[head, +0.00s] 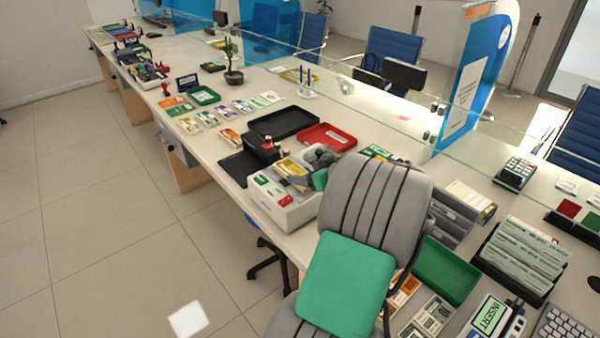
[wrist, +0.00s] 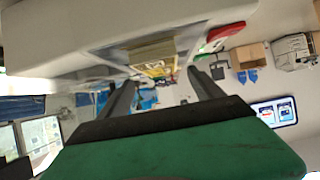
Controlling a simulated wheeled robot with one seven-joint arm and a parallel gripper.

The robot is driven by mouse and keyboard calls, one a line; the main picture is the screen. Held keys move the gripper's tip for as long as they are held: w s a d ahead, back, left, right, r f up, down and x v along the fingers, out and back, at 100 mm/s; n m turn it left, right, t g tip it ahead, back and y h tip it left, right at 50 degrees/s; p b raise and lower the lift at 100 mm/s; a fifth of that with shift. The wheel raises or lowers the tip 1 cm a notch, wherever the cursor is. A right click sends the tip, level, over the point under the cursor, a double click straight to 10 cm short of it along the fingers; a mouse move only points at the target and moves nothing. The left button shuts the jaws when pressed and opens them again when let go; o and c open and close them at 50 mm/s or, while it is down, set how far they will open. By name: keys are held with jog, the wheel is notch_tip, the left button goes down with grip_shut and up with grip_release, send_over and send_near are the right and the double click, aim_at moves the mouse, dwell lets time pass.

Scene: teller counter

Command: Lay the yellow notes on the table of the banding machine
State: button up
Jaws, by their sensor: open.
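The white banding machine (head: 283,212) stands on the counter near the middle of the head view. The yellow notes (head: 288,166) show at its top, partly hidden by my gripper (head: 300,171). In the wrist view the machine (wrist: 60,40) fills the top left, and the notes (wrist: 155,68) lie against it just beyond my fingertips. My gripper (wrist: 160,80) is open, with its two dark fingers on either side of the notes' line. The fingers look empty. I cannot tell whether the notes rest fully on the machine's table or whether a finger touches them.
A black tray (head: 283,123) and a red tray (head: 327,137) lie behind the machine. A green tray (head: 446,270) and a note rack (head: 520,255) are at the right. A glass screen runs along the counter's far side. My arm hides part of the counter. The floor at left is clear.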

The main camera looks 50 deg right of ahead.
jog(key=d+v, duration=0.1)
jog(key=v, duration=0.7)
jog(key=shift+n+g+y, duration=0.4)
jog(key=shift+g+y, duration=0.3)
jog(key=shift+g, duration=0.1)
jog(key=w+a, duration=0.1)
jog(key=a, duration=0.1)
jog(key=w+a+f, duration=0.1)
jog(key=w+a, duration=0.1)
jog(key=a, duration=0.1)
jog(key=w+a, duration=0.2)
jog(key=a, duration=0.1)
jog(key=shift+w+f, duration=0.1)
jog(key=shift+f, duration=0.2)
jog(key=w+a+f+g+y, duration=0.1)
jog(key=w+a+g, duration=0.1)
jog(key=a, duration=0.5)
jog(key=w+a+f+g, duration=0.1)
jog(key=a+f, duration=0.1)
jog(key=a, duration=0.4)
jog(key=s+a+f+g, duration=0.1)
jog(key=s+a+g, duration=0.1)
jog(key=s+a, duration=0.3)
jog(key=s+a+f+g+h, duration=0.1)
jog(key=s+a, duration=0.5)
jog(key=a, duration=0.8)
jog(key=shift+s+f+n+g, duration=0.3)
jog(key=shift+f+g, duration=0.15)
jog(key=shift+g, duration=0.65)
